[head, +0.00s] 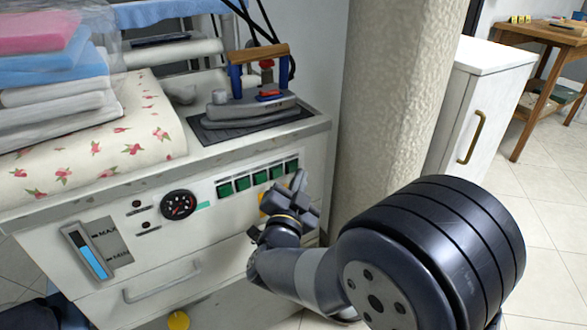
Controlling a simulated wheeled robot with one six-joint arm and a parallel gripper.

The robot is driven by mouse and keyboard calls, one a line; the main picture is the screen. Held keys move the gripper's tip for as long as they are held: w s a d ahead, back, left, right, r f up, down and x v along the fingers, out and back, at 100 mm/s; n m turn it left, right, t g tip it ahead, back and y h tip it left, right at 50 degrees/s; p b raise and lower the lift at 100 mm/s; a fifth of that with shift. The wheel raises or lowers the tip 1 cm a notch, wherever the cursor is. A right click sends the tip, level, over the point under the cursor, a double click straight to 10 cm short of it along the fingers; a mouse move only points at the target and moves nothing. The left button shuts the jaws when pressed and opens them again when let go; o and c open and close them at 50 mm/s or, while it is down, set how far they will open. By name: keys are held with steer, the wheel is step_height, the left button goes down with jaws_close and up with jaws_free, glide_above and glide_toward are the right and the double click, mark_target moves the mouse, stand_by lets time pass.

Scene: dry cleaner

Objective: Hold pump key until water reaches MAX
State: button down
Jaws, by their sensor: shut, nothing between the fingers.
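The water gauge (88,252) is at the left of the white ironing unit's front panel, beside MAX and MIN marks. Its blue water column stands between the marks, a little below MAX. A row of green keys (243,184) runs along the upper right of the panel. A yellow-orange piece (265,202) below the row is partly covered by my gripper; I cannot tell whether it is the pump key. My gripper (298,181) is shut and empty, in front of the right end of the row. Whether it touches or presses a key is hidden.
A round dial (179,205) sits between gauge and keys, and a drawer handle (163,283) lies below. An iron (255,104) rests on a dark mat above. A thick pillar (395,95) and white cabinet (480,100) stand at the right.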

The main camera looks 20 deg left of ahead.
steer(key=shift+s+d+b, duration=0.6)
steer(key=shift+s+d, duration=1.05)
steer(key=shift+d, duration=0.25)
